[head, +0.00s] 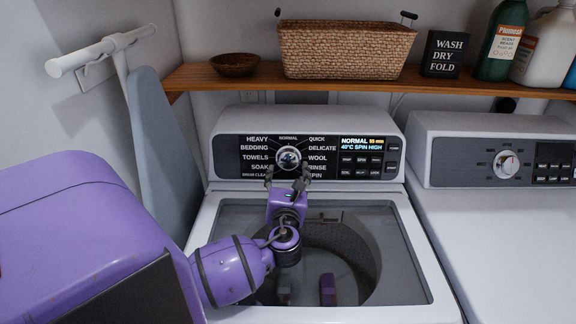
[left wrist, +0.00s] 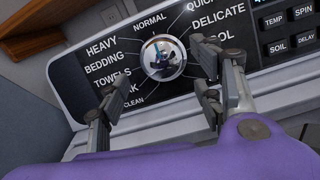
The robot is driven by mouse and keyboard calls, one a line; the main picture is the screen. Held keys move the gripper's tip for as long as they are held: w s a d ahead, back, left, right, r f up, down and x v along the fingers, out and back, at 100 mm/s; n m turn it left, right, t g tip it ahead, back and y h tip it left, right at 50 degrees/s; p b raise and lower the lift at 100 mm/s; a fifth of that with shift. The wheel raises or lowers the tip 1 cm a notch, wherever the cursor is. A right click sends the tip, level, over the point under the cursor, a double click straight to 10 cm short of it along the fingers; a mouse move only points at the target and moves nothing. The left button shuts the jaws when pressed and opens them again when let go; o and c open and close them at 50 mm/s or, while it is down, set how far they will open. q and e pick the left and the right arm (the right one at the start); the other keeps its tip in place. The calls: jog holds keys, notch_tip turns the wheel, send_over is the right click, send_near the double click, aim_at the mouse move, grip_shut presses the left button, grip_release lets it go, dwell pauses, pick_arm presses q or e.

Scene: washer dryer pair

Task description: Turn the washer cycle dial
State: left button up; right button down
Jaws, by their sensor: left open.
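The washer (head: 230,205) stands in the middle with its control panel facing me. Its cycle dial (head: 288,158) is a round chrome knob ringed by cycle names such as NORMAL, HEAVY and DELICATE. The dial also shows large in the left wrist view (left wrist: 163,58). My left gripper (head: 288,174) is open just below and in front of the dial. In the left wrist view its two fingers (left wrist: 152,88) stand apart, to the lower left and lower right of the dial, with nothing between them. Contact with the dial cannot be seen. The display reads NORMAL. My right gripper is not in view.
A dryer (head: 500,215) with its own dial stands at the right. A wooden shelf (head: 440,86) above the washer holds a wicker basket (head: 345,50), a bowl, a sign and bottles. An ironing board (head: 158,150) leans at the left. The washer's tub shows below my arm.

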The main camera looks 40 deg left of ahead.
aim_at(287, 163)
pick_arm(q)
jog(key=x, duration=0.2)
jog(key=f+b+x, duration=0.1)
jog(key=x, duration=0.1)
jog(key=shift+w+a+r+b, duration=0.35)
jog(key=shift+w+a+r, duration=0.05)
jog(key=c, duration=1.1)
